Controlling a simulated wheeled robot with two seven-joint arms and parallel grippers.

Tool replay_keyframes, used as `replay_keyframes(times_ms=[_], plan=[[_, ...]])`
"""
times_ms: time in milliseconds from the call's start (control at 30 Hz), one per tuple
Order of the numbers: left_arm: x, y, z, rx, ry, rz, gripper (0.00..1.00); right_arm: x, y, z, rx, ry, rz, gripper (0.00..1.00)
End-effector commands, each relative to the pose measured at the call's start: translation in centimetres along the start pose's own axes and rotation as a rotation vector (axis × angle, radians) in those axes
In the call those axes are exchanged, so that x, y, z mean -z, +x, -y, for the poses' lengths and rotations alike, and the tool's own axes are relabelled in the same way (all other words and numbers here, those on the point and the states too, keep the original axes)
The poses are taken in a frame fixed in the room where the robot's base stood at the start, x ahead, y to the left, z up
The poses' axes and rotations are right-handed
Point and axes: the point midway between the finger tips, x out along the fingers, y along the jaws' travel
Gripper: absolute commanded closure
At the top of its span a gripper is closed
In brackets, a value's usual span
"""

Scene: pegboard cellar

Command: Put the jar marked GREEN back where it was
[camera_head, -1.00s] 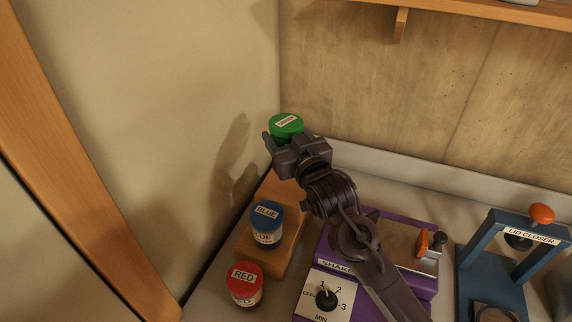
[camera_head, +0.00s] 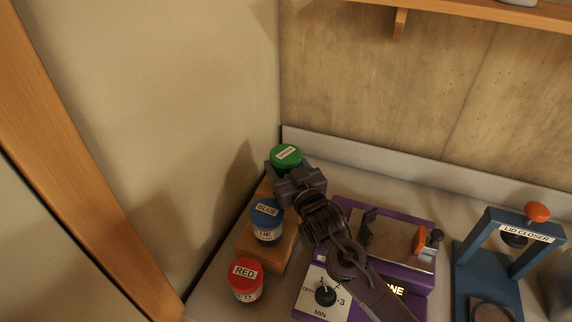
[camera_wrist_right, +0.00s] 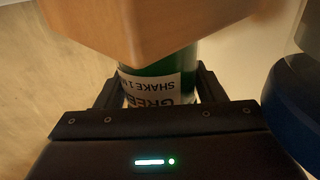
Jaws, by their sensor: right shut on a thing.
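The green-lidded jar (camera_head: 286,155) is upright between the fingers of my right gripper (camera_head: 287,172), at the far end of the wooden stand (camera_head: 283,250). In the right wrist view the jar (camera_wrist_right: 155,85) shows its GREEN label upside down between both fingers. The stand's wood (camera_wrist_right: 130,30) covers the jar's base there, so I cannot tell whether the jar rests on anything. The blue-lidded jar (camera_head: 267,222) stands on the stand, nearer than the green one. My left gripper is out of view.
The red-lidded jar (camera_head: 245,281) stands on the bench in front of the stand. The purple shaker (camera_head: 405,272) is to the right, its lit display partly hidden by my arm. The blue lid closer (camera_head: 487,265) is farther right. A wall rises close on the left.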

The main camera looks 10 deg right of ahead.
Motion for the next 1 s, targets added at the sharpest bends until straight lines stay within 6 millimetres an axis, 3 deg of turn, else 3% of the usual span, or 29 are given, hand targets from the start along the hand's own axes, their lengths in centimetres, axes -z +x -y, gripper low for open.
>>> replay_keyframes(times_ms=[33, 200, 533, 667, 1000], plan=[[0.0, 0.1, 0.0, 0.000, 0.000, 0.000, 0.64, -0.2, 0.0, 0.0, 0.000, 0.000, 0.001, 0.36], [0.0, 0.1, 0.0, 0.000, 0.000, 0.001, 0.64, -0.1, 0.0, 0.0, 0.000, 0.000, 0.001, 0.15], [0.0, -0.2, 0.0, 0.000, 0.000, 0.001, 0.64, 0.3, 0.0, 0.0, 0.000, 0.000, 0.000, 0.15], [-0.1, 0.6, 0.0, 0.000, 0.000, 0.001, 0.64, -0.2, -1.7, 0.0, 0.001, 0.000, 0.003, 0.15], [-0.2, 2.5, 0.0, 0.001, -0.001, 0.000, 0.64, -0.3, -8.9, 0.0, 0.001, 0.000, 0.004, 0.15]])
